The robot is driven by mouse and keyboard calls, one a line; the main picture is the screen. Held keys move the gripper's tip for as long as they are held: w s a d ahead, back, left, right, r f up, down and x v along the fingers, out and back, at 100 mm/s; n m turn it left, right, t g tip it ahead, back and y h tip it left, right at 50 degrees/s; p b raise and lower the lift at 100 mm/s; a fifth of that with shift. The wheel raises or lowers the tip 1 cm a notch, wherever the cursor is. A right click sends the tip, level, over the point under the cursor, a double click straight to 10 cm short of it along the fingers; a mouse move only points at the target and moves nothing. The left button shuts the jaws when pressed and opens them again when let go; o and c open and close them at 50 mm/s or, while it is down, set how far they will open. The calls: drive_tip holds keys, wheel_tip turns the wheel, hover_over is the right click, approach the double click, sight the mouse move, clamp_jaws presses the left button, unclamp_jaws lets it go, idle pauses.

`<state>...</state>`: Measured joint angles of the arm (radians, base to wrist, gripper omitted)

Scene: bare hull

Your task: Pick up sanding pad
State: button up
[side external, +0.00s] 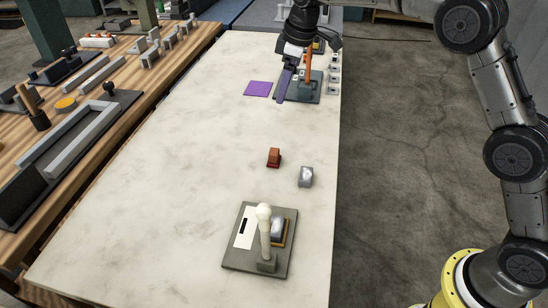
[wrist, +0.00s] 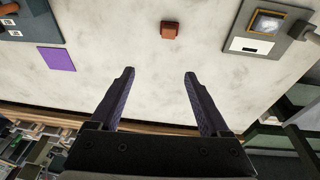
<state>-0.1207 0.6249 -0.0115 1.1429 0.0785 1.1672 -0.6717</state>
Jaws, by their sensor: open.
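A small reddish-brown block (side external: 273,157), the thing that looks most like the sanding pad, sits on the pale tabletop near mid-length. It also shows at the top middle of the wrist view (wrist: 169,30), beyond the fingertips. A grey block with a pale top (side external: 305,176) sits close to it, towards the near right; I cannot rule it out as the pad. My gripper (side external: 283,97) is above the far part of the table, well apart from both blocks. In the wrist view its two dark purple fingers (wrist: 159,73) are spread with nothing between them.
A flat purple square (side external: 257,88) lies left of my gripper. A far fixture plate (side external: 305,97) with an orange post stands beside and behind it. A near grey fixture (side external: 232,257) carries a pale round-topped post. A wooden workbench (side external: 120,120) runs along the left.

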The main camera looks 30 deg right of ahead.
drive_tip(key=g, duration=0.1)
hover_over(274, 151)
wheel_tip(274, 151, down, 16)
drive_tip(key=shift+s+r, duration=0.1)
drive_tip(key=shift+r, duration=0.05)
drive_tip(key=shift+f, duration=3.2)
clamp_jaws()
